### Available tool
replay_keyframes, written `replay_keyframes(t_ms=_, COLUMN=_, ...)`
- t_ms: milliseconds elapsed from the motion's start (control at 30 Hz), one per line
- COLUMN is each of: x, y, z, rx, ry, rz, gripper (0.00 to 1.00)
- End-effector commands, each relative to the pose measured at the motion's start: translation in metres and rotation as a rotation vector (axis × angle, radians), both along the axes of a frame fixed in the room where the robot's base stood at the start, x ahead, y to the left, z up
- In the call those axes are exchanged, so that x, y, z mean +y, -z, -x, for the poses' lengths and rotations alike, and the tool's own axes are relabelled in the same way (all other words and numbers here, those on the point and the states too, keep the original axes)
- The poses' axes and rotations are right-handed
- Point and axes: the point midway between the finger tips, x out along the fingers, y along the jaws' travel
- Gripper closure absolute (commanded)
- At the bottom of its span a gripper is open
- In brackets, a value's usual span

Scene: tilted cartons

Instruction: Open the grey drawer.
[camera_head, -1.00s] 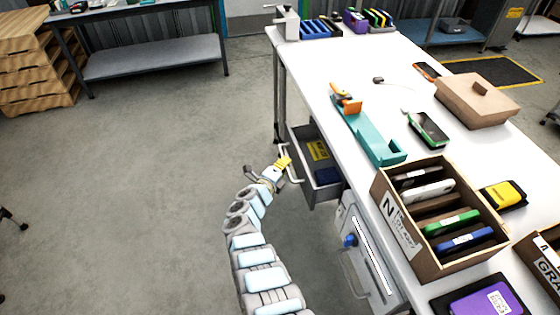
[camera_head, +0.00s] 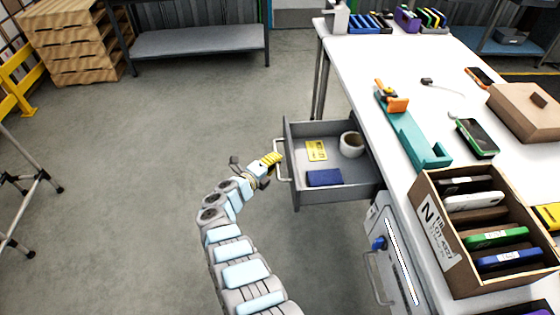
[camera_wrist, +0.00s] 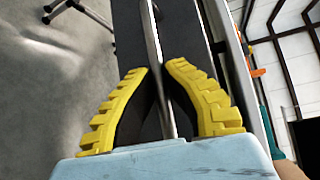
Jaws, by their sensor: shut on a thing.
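The grey drawer (camera_head: 358,194) is pulled out from under the white table. Inside it show a yellow card-like item (camera_head: 316,150), a dark blue box (camera_head: 323,178) and a pale roll (camera_head: 351,144). My gripper (camera_head: 277,160), with yellow ridged fingers, is at the drawer's front handle (camera_head: 283,174). In the wrist view, the fingers (camera_wrist: 160,82) close around the handle bar (camera_wrist: 154,45). Part of the handle is hidden between the fingers.
On the table (camera_head: 455,112) stand a teal tape dispenser (camera_head: 412,135) and a carton of phones (camera_head: 447,235). The floor (camera_head: 170,140) left of the drawer is clear.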

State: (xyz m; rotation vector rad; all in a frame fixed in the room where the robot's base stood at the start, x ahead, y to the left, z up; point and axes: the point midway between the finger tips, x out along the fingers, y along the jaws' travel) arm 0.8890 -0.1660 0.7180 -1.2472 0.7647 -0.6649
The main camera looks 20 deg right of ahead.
Motion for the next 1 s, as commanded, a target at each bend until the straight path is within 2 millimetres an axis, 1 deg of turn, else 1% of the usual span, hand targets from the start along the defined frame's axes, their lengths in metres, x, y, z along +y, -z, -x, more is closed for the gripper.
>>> replay_keyframes(t_ms=33, x=0.001, y=0.003, z=0.0, rx=0.004, ry=-0.003, rz=-0.003, gripper=1.0)
replay_keyframes(t_ms=233, x=0.001, y=0.003, z=0.0, rx=0.005, ry=-0.003, rz=-0.004, gripper=1.0)
replay_keyframes(t_ms=267, x=0.001, y=0.003, z=0.0, rx=0.005, ry=-0.003, rz=-0.004, gripper=0.83)
replay_keyframes(t_ms=300, x=0.001, y=0.003, z=0.0, rx=0.005, ry=-0.003, rz=-0.004, gripper=0.71)
replay_keyframes(t_ms=333, x=0.001, y=0.003, z=0.0, rx=0.003, ry=-0.003, rz=-0.003, gripper=0.62)
replay_keyframes(t_ms=367, x=0.001, y=0.003, z=0.0, rx=0.003, ry=-0.003, rz=-0.003, gripper=0.61)
replay_keyframes(t_ms=733, x=0.001, y=0.001, z=0.001, rx=0.002, ry=-0.001, rz=-0.001, gripper=0.61)
replay_keyframes(t_ms=1000, x=0.012, y=0.0, z=0.01, rx=0.002, ry=-0.003, rz=-0.002, gripper=0.61)
